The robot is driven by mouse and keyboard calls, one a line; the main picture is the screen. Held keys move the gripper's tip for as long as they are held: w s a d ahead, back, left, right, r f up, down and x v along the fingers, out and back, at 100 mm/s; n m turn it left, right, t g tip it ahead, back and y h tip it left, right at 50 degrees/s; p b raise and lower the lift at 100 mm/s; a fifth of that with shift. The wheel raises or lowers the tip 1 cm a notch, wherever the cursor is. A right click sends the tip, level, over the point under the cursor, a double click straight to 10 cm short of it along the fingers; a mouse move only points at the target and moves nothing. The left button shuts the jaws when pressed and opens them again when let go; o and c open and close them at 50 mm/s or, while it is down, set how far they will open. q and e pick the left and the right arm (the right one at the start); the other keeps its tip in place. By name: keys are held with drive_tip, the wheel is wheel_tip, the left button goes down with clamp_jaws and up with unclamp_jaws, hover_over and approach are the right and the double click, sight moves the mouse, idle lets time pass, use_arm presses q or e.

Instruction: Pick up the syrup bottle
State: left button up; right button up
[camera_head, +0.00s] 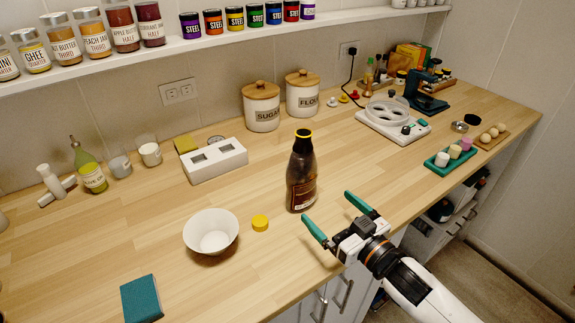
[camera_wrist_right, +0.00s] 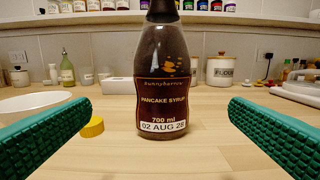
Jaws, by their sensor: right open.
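The syrup bottle (camera_head: 302,175) is dark brown with a dark neck and a yellow ring at its top. It stands upright on the wooden counter. In the right wrist view the bottle (camera_wrist_right: 163,75) is centred, with its "Pancake Syrup" label facing me and its top cut off by the frame. My right gripper (camera_head: 336,218) is open, its green fingers pointing toward the bottle from the near right side. In the right wrist view the gripper (camera_wrist_right: 160,138) has a finger on each side of the picture, with the bottle beyond them, apart from both. My left gripper is not in view.
A yellow cap (camera_head: 260,223) and a white bowl (camera_head: 211,232) sit left of the bottle. A teal block (camera_head: 142,298) lies near the front edge. A white two-slot box (camera_head: 215,160) stands behind. The counter right of the bottle is clear up to the green tray (camera_head: 436,168).

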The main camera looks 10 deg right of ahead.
sight(309, 183)
drive_tip(key=shift+w+a+r, duration=0.15)
drive_tip(key=shift+w+a, duration=0.05)
drive_tip(key=shift+w, duration=0.25)
drive_tip(key=shift+w+a+r, duration=0.15)
drive_tip(key=shift+w, duration=0.25)
drive_tip(key=p+x, duration=0.1)
drive_tip(key=x, duration=0.3)
drive_tip(key=shift+w+r, duration=0.1)
drive_tip(key=shift+w+a, duration=0.2)
drive_tip(key=shift+w, duration=0.05)
drive_tip(key=shift+w+p, duration=0.2)
drive_tip(key=shift+p, duration=0.1)
drive_tip(key=x, duration=0.1)
drive_tip(key=p+x, duration=0.1)
drive_tip(key=x, duration=0.2)
drive_tip(key=shift+w+d+r, duration=0.1)
drive_tip(key=shift+w+r, duration=0.15)
drive_tip(key=shift+r, duration=0.05)
drive_tip(key=shift+w, duration=0.25)
drive_tip(key=shift+s, duration=0.1)
drive_tip(key=shift+c, duration=0.6)
drive_tip(key=c, duration=1.5)
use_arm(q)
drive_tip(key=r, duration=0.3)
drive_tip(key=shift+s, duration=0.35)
use_arm(e)
drive_tip(key=shift+r, duration=0.2)
